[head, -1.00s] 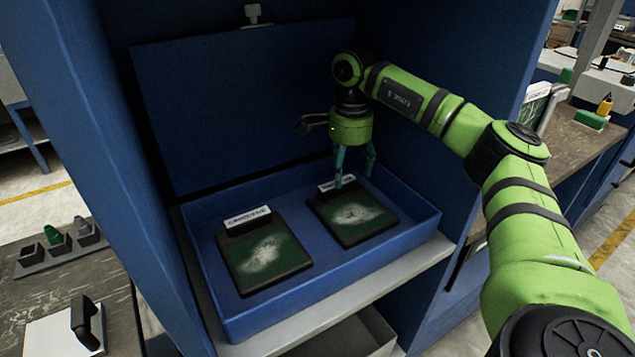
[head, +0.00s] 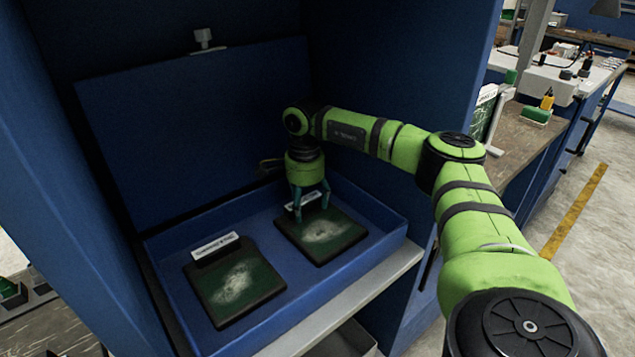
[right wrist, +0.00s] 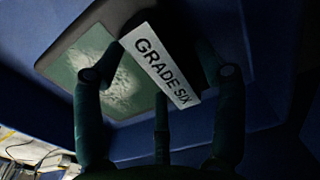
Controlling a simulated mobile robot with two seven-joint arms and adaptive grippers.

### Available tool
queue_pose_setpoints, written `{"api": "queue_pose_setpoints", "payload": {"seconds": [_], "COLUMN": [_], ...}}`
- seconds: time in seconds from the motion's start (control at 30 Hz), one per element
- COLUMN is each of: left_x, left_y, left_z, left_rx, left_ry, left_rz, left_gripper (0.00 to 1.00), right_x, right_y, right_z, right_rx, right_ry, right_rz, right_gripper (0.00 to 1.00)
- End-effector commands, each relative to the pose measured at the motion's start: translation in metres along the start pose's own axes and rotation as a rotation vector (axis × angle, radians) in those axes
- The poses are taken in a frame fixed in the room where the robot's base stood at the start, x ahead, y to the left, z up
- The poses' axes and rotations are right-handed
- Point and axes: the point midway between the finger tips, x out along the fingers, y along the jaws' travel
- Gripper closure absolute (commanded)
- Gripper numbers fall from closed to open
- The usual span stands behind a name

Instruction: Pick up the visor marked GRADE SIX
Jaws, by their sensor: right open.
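The visor marked GRADE SIX (head: 322,234) lies in the right part of the blue case, a dark-framed green pane with a whitish smudge. In the right wrist view its white label (right wrist: 161,66) reads GRADE SIX and its pane (right wrist: 105,72) shows at left. My right gripper (head: 311,214) is open above the visor's label end, pointing down. In the right wrist view its fingers (right wrist: 160,85) stand around the label end; I cannot tell whether they touch it. My left gripper is not in view.
A second, similar visor (head: 237,288) lies at left in the blue case (head: 392,244); its label is too blurred to read. The case's lid (head: 190,120) stands open behind. Cabinet walls enclose the case left and right. A grey shelf edge (head: 340,306) runs in front.

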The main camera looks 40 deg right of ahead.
Motion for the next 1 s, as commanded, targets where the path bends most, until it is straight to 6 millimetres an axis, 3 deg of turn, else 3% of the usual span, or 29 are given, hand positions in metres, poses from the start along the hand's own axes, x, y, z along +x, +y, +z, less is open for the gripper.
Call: {"api": "queue_pose_setpoints", "payload": {"seconds": [0.03,0.2,0.63,1.0], "left_x": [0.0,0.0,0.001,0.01], "left_y": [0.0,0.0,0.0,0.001], "left_z": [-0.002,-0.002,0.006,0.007], "left_rx": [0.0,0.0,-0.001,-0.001], "left_ry": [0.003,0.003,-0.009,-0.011], "left_rz": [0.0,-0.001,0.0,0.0], "left_gripper": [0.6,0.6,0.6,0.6], "right_x": [0.0,0.0,-0.007,-0.075], "right_y": [0.0,0.0,-0.001,-0.001], "right_z": [0.0,0.0,0.0,0.0], "right_rx": [0.0,0.0,0.0,0.001], "right_ry": [0.0,0.0,-0.001,-0.002], "right_rz": [0.0,0.0,-0.003,-0.005], "right_gripper": [0.29,0.97,0.98,0.98]}}
